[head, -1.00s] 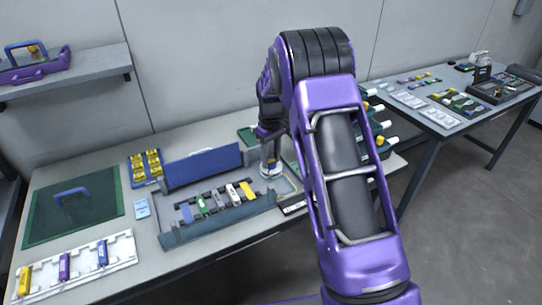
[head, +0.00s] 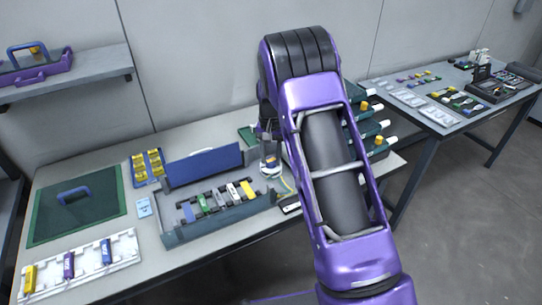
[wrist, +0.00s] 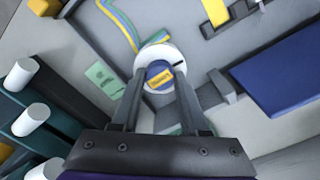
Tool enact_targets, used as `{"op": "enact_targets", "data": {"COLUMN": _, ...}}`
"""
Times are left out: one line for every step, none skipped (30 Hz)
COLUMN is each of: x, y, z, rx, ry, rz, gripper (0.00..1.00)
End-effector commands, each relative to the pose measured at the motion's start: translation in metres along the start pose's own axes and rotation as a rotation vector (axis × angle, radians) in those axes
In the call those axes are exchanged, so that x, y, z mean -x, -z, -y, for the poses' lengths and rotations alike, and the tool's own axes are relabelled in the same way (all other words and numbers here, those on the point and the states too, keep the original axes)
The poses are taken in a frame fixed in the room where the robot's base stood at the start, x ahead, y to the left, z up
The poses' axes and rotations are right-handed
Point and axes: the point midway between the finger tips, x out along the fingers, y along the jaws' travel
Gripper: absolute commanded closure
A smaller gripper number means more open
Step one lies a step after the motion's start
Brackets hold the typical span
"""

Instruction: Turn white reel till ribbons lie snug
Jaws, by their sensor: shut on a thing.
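The white reel (wrist: 160,52) has a blue middle with a yellow label and sits at the corner of the grey open tray (head: 225,219). My gripper (wrist: 161,78) is shut on the reel, one finger on each side of it. In the head view my gripper (head: 270,160) points down at the reel's place, and my arm covers part of that area. Yellow, blue and green ribbons (wrist: 121,22) run from the reel in a bend along the tray floor. How tight they lie is hard to tell.
A raised blue lid (head: 203,165) stands behind the tray, and several coloured holders (head: 218,200) sit inside it. Dark green bins with white-ended pieces (wrist: 35,118) stand close beside my gripper. A green mat (head: 78,208) lies at the table's left.

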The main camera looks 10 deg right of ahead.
Motion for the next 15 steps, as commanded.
{"op": "enact_targets", "data": {"x": 0.0012, "y": 0.0001, "z": 0.0, "rx": -0.034, "ry": 0.0, "rz": 0.0, "gripper": 1.0}}
{"op": "enact_targets", "data": {"x": 0.0011, "y": 0.0001, "z": 0.0, "rx": -0.055, "ry": 0.0, "rz": 0.0, "gripper": 1.0}}
{"op": "enact_targets", "data": {"x": 0.001, "y": 0.0001, "z": 0.0001, "rx": -0.08, "ry": 0.0, "rz": 0.0, "gripper": 1.0}}
{"op": "enact_targets", "data": {"x": 0.0009, "y": 0.0001, "z": 0.0, "rx": -0.099, "ry": 0.0, "rz": 0.0, "gripper": 1.0}}
{"op": "enact_targets", "data": {"x": 0.0009, "y": 0.0001, "z": 0.0, "rx": -0.115, "ry": 0.0, "rz": -0.001, "gripper": 1.0}}
{"op": "enact_targets", "data": {"x": 0.0008, "y": 0.0002, "z": 0.0, "rx": -0.137, "ry": 0.0, "rz": -0.001, "gripper": 1.0}}
{"op": "enact_targets", "data": {"x": 0.0008, "y": 0.0002, "z": -0.0001, "rx": -0.151, "ry": 0.0, "rz": -0.001, "gripper": 1.0}}
{"op": "enact_targets", "data": {"x": 0.0007, "y": 0.0002, "z": -0.0001, "rx": -0.165, "ry": 0.0, "rz": -0.001, "gripper": 1.0}}
{"op": "enact_targets", "data": {"x": 0.0007, "y": 0.0002, "z": -0.0001, "rx": -0.181, "ry": 0.0, "rz": -0.001, "gripper": 1.0}}
{"op": "enact_targets", "data": {"x": 0.0006, "y": 0.0002, "z": 0.0, "rx": -0.193, "ry": 0.0, "rz": -0.001, "gripper": 1.0}}
{"op": "enact_targets", "data": {"x": 0.0006, "y": 0.0002, "z": 0.0, "rx": -0.202, "ry": 0.0, "rz": -0.001, "gripper": 1.0}}
{"op": "enact_targets", "data": {"x": 0.0006, "y": 0.0002, "z": 0.0001, "rx": -0.213, "ry": 0.0, "rz": -0.001, "gripper": 1.0}}
{"op": "enact_targets", "data": {"x": 0.0006, "y": 0.0002, "z": 0.0001, "rx": -0.221, "ry": 0.0, "rz": -0.001, "gripper": 1.0}}
{"op": "enact_targets", "data": {"x": 0.0005, "y": 0.0002, "z": 0.0001, "rx": -0.228, "ry": 0.0, "rz": -0.001, "gripper": 1.0}}
{"op": "enact_targets", "data": {"x": 0.0005, "y": 0.0002, "z": 0.0002, "rx": -0.234, "ry": 0.0, "rz": -0.001, "gripper": 1.0}}
